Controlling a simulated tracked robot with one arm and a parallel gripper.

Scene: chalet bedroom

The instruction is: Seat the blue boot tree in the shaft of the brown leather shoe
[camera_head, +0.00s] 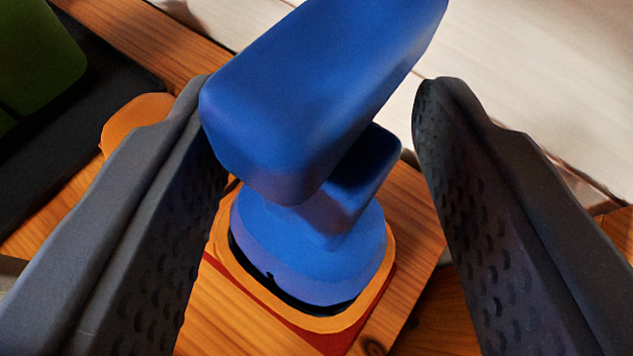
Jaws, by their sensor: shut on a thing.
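The blue boot tree (310,235) has a thick bar-shaped handle at the top and a wide rounded lower body. My gripper (320,95) is shut on it, with one dark textured finger on each side of the handle. The left finger overlaps the handle's edge; a gap shows beside the right finger in this view. The lower body is over or within an opening with an orange-brown rim (330,323), which looks like the top of the brown leather shoe. A dark gap shows between body and rim at the front left. The depth of the body and the rest of the shoe are hidden.
A wooden surface (412,222) surrounds the rim, with a red patch (285,328) just below it. A green object (38,55) lies by a dark slab (95,85) at upper left, near an orange rounded piece (128,118). A pale surface (540,70) fills the upper right.

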